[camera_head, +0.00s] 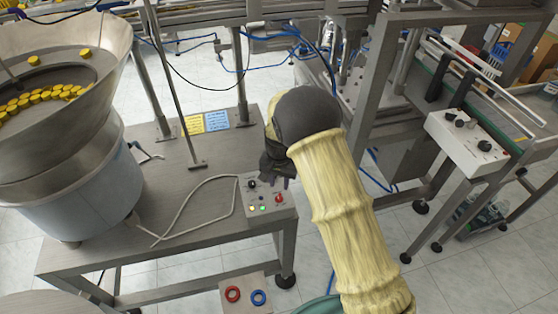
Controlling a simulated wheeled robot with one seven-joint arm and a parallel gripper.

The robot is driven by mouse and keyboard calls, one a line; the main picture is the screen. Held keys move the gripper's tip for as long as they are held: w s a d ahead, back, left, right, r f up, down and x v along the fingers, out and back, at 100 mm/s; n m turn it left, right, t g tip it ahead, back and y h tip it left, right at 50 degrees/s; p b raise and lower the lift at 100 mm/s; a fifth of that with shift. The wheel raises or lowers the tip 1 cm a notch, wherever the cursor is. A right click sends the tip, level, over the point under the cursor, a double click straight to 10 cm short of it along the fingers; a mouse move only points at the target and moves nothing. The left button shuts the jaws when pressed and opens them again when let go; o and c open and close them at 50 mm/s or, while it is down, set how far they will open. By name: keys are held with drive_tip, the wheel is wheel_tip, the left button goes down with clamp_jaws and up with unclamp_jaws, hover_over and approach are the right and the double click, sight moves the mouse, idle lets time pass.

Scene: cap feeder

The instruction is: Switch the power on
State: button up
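A small grey control box (288,206) sits at the right front corner of the metal feeder table. It has a black knob (252,184), a red knob or button (278,199) and two small round lights or buttons near its front edge, one whitish and one green (264,208). My gripper (276,176) is over the back edge of this box, its dark fingers pointing down towards it. It hides part of the box's back. I cannot tell whether the fingers touch it or how far apart they are.
A metal bowl feeder (70,130) with yellow caps stands at the left. A grey cable (190,225) loops over the table (110,247). A second control box (468,140) is on the conveyor at the right. A plate with red and blue rings (245,296) is below.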

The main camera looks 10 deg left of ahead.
sight(279, 196)
wheel_tip(279, 196, up, 11)
drive_tip(key=b, duration=0.1)
drive_tip(key=shift+s, duration=0.1)
idle(0.6)
